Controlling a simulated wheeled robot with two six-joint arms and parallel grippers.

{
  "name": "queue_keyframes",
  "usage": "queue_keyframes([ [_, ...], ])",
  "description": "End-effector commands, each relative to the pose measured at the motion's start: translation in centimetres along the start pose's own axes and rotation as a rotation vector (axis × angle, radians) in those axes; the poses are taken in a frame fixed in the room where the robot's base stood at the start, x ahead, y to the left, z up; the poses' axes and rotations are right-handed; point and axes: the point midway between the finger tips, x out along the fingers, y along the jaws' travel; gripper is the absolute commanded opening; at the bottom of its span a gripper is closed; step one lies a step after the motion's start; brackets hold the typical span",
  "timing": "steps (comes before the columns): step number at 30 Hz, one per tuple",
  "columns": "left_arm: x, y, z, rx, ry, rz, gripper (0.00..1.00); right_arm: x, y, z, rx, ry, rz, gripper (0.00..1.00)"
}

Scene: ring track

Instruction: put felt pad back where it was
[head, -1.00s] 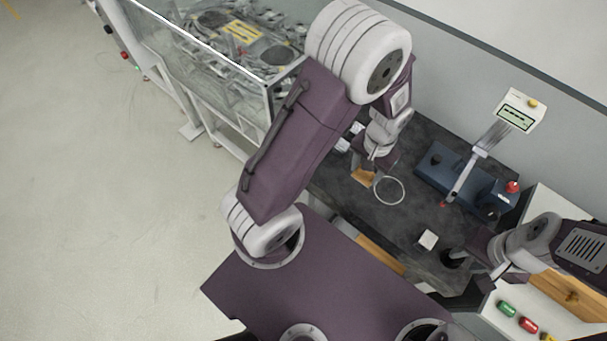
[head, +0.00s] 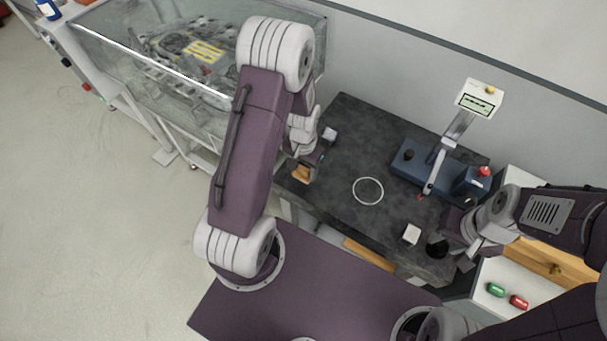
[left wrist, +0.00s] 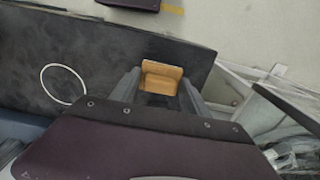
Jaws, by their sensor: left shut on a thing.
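My left gripper (head: 301,170) is over the left end of the dark bench. It is shut on a tan block-like piece (left wrist: 161,78), which seems to be the felt pad; its tan side also shows in the head view (head: 302,174). In the left wrist view the piece sits between both fingers, with a raised lip at its far edge. A thin white ring (head: 368,191) lies on the bench to the right of this gripper; nothing stands inside it. My right gripper (head: 462,246) is at the bench's right front, beside a dark round thing; its jaws are unclear.
The dark bench top (head: 345,155) is mostly clear around the ring. A blue device with a display (head: 478,98) stands at the back right. A glass-walled case (head: 170,60) adjoins on the left.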

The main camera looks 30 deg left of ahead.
Motion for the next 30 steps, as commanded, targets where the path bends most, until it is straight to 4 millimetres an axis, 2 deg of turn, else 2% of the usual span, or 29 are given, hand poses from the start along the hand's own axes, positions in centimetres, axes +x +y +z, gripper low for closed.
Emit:
queue_keyframes([
  [2,0.3,0.0,0.0,0.000,0.000,0.000,0.10,0.0,0.0,0.0,0.000,0.000,0.000,0.36],
  [6,2.8,0.1,0.1,0.001,-0.004,0.001,0.10,-0.4,0.0,0.0,0.000,0.000,0.000,0.36],
  [9,3.8,0.1,0.0,0.000,-0.001,0.000,0.10,-0.5,0.0,-0.1,0.000,0.000,0.000,0.36],
  [20,4.5,0.1,0.0,0.000,0.000,0.000,0.10,-0.1,0.0,0.0,0.000,0.000,0.000,0.36],
  [21,4.3,0.1,0.0,0.000,0.001,0.000,0.62,-0.2,0.0,0.0,0.000,0.000,0.000,0.36],
  [22,4.3,0.1,0.0,0.000,0.001,0.000,0.70,-0.2,0.0,0.0,0.000,0.000,0.000,0.36],
  [23,4.3,0.1,0.0,0.000,0.001,0.000,0.76,-0.2,0.0,0.0,0.000,0.000,0.000,0.36],
  [30,4.3,0.1,0.0,0.000,0.001,0.000,0.76,-0.2,0.0,0.0,0.000,0.000,0.000,0.36],
])
